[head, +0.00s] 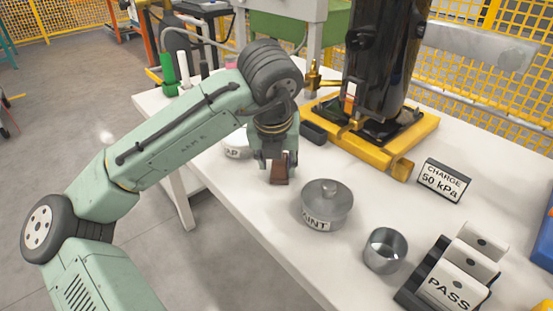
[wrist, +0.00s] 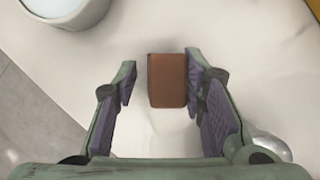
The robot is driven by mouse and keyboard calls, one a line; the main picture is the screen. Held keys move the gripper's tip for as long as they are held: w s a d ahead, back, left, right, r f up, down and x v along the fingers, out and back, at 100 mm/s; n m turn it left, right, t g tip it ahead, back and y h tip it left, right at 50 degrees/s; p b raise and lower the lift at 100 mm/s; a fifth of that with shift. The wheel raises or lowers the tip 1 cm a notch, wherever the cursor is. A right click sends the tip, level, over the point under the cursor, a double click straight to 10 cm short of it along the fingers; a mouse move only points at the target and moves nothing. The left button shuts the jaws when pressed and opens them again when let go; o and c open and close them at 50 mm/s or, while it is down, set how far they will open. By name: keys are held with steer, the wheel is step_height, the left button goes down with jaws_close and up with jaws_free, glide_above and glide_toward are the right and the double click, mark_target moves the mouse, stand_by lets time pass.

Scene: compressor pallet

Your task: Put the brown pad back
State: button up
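The brown pad (head: 279,170) is at the near left part of the white table, just below my gripper (head: 277,163). In the wrist view the pad (wrist: 167,80) shows as a reddish-brown block between the two fingertips of my gripper (wrist: 160,85). The fingers are apart. A clear gap shows between the pad and the left finger, while the right fingertip is very close to the pad. I cannot tell whether it touches. The pad's underside is hidden.
A yellow-based black machine (head: 420,132) stands behind.

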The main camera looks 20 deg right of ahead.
steer(key=shift+o, duration=0.6)
steer(key=shift+r, duration=0.15)
steer(key=p+v, duration=0.1)
steer(key=v, duration=1.1)
steer(key=shift+p, duration=0.35)
